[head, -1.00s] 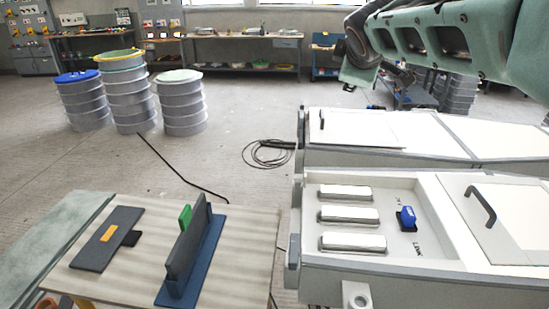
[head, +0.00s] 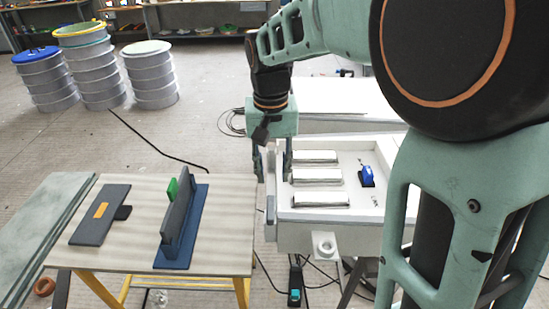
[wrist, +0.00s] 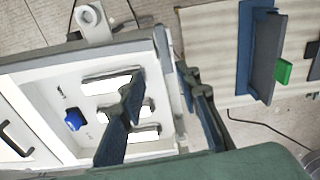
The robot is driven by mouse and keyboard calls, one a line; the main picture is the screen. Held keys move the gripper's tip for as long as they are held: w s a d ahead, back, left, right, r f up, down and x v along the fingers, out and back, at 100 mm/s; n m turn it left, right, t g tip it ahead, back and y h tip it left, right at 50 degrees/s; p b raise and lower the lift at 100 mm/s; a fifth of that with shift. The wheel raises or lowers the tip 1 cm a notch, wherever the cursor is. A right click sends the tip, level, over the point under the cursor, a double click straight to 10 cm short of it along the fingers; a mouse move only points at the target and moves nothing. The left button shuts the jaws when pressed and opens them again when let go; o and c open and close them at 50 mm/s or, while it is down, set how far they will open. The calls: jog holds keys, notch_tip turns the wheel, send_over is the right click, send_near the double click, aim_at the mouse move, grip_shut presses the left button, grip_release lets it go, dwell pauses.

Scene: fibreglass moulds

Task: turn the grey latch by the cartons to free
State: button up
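A grey latch-like piece (head: 270,208) is on the left outer side of the white box (head: 330,224); its exact setting cannot be told. Three pale rectangular blocks (head: 316,176), perhaps the cartons, lie in a column inside the box. They also show in the wrist view (wrist: 112,84), partly behind a finger. My gripper (head: 272,172) is open, fingers pointing down over the box's left edge. In the wrist view the fingers (wrist: 160,85) straddle the box wall, one over the interior and one outside. Contact with the latch cannot be seen.
A blue handle (head: 366,176) stands inside the box, right of the blocks. A wooden table (head: 226,235) left of the box holds a dark blue upright piece (head: 181,228) and a flat dark plate (head: 100,216). Cables lie on the floor. Ringed drums (head: 151,78) stand behind.

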aim_at(271, 210)
jog(key=shift+m+g, duration=0.3)
jog(key=f, duration=0.3)
jog(key=s+f, duration=0.1)
jog(key=f, duration=0.7)
jog(key=shift+s+a+f, duration=0.1)
jog(key=shift+s+a, duration=0.15)
jog(key=shift+a, duration=0.1)
grip_shut()
